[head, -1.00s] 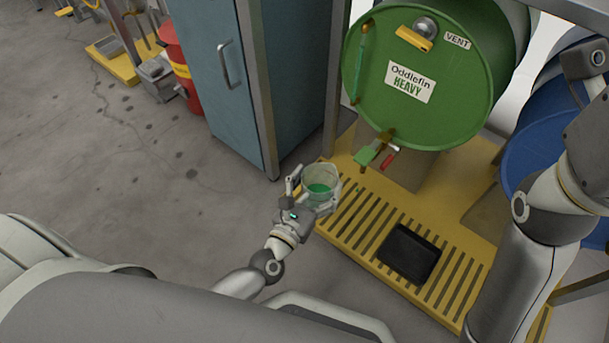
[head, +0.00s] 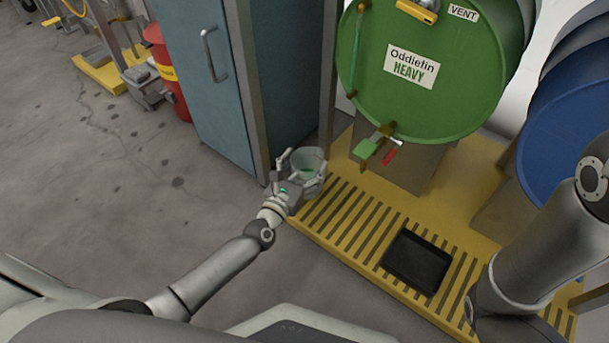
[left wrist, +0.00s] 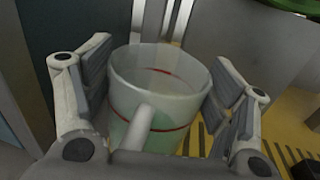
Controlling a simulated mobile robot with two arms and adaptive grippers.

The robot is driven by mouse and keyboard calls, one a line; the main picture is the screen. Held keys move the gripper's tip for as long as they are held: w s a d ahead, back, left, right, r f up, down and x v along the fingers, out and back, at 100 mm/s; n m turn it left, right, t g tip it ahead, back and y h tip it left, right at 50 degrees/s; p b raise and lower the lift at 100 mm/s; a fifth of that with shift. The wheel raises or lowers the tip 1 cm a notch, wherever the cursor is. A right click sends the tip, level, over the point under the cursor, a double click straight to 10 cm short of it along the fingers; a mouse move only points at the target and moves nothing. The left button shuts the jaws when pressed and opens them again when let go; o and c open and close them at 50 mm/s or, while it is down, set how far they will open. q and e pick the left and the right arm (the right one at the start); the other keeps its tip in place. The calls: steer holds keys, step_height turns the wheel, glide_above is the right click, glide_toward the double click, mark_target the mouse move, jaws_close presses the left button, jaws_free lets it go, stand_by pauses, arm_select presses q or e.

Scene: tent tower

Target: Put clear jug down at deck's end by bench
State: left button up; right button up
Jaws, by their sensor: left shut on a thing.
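The clear jug (head: 310,158) holds green liquid. My left gripper (head: 303,169) is shut around it. The jug appears upright at the left end of the yellow slatted deck (head: 330,206), by the blue cabinet's post. I cannot tell whether its base touches the deck. In the left wrist view the jug (left wrist: 158,85) sits between the two fingers, with its handle toward the camera and a red line around its wall. Its base is hidden. My right arm shows at the right, but its gripper is out of view. I cannot make out a bench.
A green drum (head: 430,65) with a tap (head: 370,147) stands over the deck. A black tray (head: 416,262) lies on the slats. A blue drum (head: 570,130) is at the right. The blue cabinet (head: 205,95) stands close left of the jug. Open floor lies left.

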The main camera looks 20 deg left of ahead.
arm_select(q)
steer(key=shift+w+f+b, duration=0.1)
steer(key=shift+f+b, duration=1.1)
steer(key=shift+f, duration=0.4)
steer(key=shift+f, duration=0.2)
steer(key=o, duration=1.6)
steer(key=shift+r, duration=0.2)
steer(key=s+a+p, duration=0.2)
steer(key=s+p, duration=0.1)
steer(key=s, duration=0.9)
steer(key=shift+p, duration=0.4)
